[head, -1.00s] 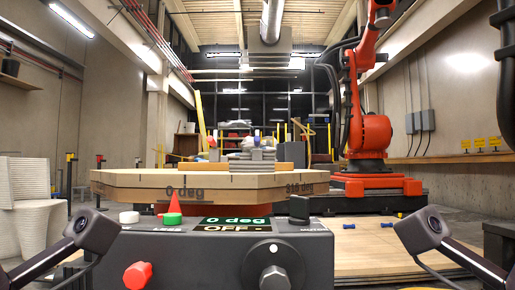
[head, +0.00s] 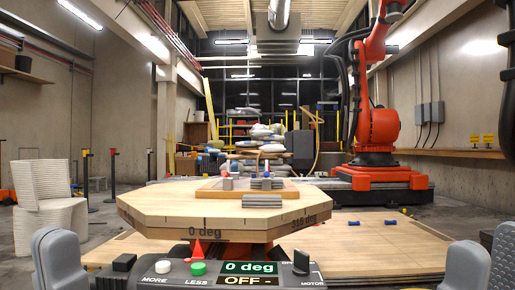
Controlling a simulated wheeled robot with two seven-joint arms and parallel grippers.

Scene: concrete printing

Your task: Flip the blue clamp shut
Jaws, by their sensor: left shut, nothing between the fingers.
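A wooden octagonal turntable (head: 150,205) stands in front of me in the head view, with a raised square board (head: 212,191) on it. Small red and blue upright parts stand on the board around a grey stack (head: 267,184). The blue clamp (head: 240,169) seems to be one of these, but it is too small to tell its position. My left gripper (head: 60,250) is at the lower left, shut and empty, well short of the clamp. My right gripper (head: 485,255) is at the lower right, partly cut off by the frame, with its jaw gap unclear.
A control panel (head: 215,282) with a green display is close below the turntable. Small blue pieces (head: 353,221) lie on the wooden floor panel (head: 375,255) to the right. An orange robot arm (head: 375,130) stands behind right. A white ribbed chair (head: 50,220) is at left.

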